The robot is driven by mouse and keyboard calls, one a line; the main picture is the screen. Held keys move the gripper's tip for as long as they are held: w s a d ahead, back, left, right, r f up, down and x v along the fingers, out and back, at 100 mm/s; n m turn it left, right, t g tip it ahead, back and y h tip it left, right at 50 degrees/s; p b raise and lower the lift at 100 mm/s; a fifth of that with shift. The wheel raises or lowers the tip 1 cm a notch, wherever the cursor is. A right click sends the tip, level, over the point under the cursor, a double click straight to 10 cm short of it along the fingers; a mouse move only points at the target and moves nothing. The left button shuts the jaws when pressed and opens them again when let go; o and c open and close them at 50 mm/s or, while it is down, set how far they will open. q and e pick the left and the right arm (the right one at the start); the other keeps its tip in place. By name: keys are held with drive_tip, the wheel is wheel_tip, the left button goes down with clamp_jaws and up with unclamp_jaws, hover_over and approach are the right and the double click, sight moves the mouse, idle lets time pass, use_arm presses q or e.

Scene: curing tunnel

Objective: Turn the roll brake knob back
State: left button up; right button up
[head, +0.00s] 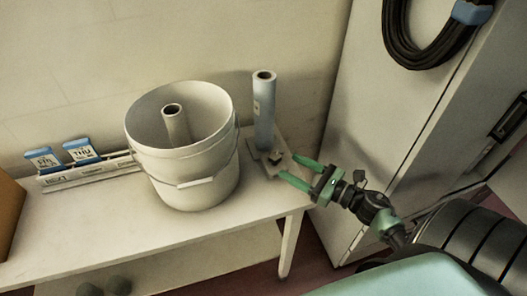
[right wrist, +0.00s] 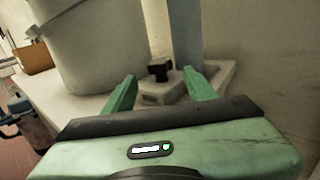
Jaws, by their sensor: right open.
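The roll brake knob (right wrist: 158,70) is a small dark block on a pale base plate (right wrist: 222,76) in the right wrist view. In the head view the knob (head: 276,156) sits at the foot of an upright pale blue roll (head: 264,115), near the bench's right end. My right gripper (head: 288,167) has its green fingers apart and points at the knob from the right. In the right wrist view the knob shows between the fingertips (right wrist: 160,77), a little beyond them. I cannot tell any contact. My left gripper is not in view.
A large white bucket (head: 190,165) with a tube inside stands left of the roll on the white bench (head: 75,225). A tall cabinet (head: 375,120) with a hanging black hose (head: 405,45) stands at the right.

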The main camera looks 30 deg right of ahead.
sight(273, 158)
drive_tip(key=x, duration=0.1)
drive_tip(key=p+x, duration=0.1)
drive_tip(key=x, duration=0.1)
drive_tip(key=shift+w+a+r, duration=0.1)
drive_tip(key=shift+w+r, duration=0.1)
drive_tip(key=shift+r, duration=0.05)
drive_tip(key=x, duration=0.3)
drive_tip(key=shift+w+a+f+p, duration=0.1)
drive_tip(key=shift+w+f+p, duration=0.1)
drive_tip(key=shift+p, duration=0.2)
drive_tip(key=shift+w+a, duration=0.15)
drive_tip(key=shift+w, duration=0.05)
clamp_jaws()
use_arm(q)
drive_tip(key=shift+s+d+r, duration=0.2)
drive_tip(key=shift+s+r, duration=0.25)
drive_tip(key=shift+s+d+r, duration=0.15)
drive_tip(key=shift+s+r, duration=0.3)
